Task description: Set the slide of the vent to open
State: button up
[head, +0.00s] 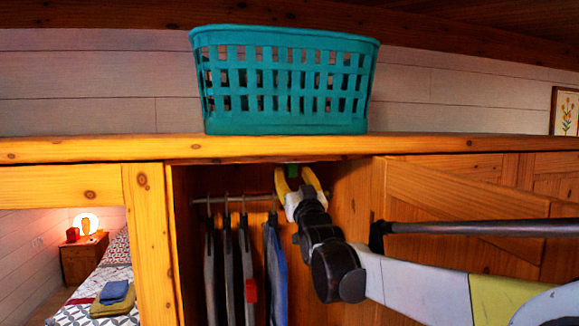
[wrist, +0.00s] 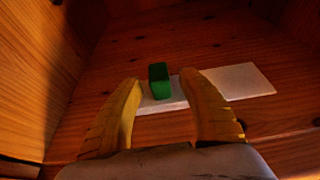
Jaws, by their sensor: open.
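The vent shows in the wrist view as a pale flat plate (wrist: 245,81) on a wooden panel inside the wardrobe. Its slide has a green block (wrist: 159,75) standing out near the plate's left end. My gripper (wrist: 161,80) is open, with one yellow finger on each side of the green block. Gaps seem to show on both sides, but I cannot tell whether either finger touches it. In the head view my gripper (head: 293,173) reaches up inside the wardrobe top, and a bit of the green block (head: 292,170) shows between the fingers. The fingers hide part of the plate.
A hanging rail (head: 215,200) with several dark garments (head: 228,265) is left of my gripper. A wooden door (head: 455,215) with a dark bar is at right. A teal basket (head: 285,82) stands on the wardrobe top (head: 120,149). A mirror (head: 60,230) is at left.

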jog(key=shift+x, duration=1.2)
jog(key=shift+s, duration=0.1)
grip_shut()
jog(key=shift+r, duration=0.1)
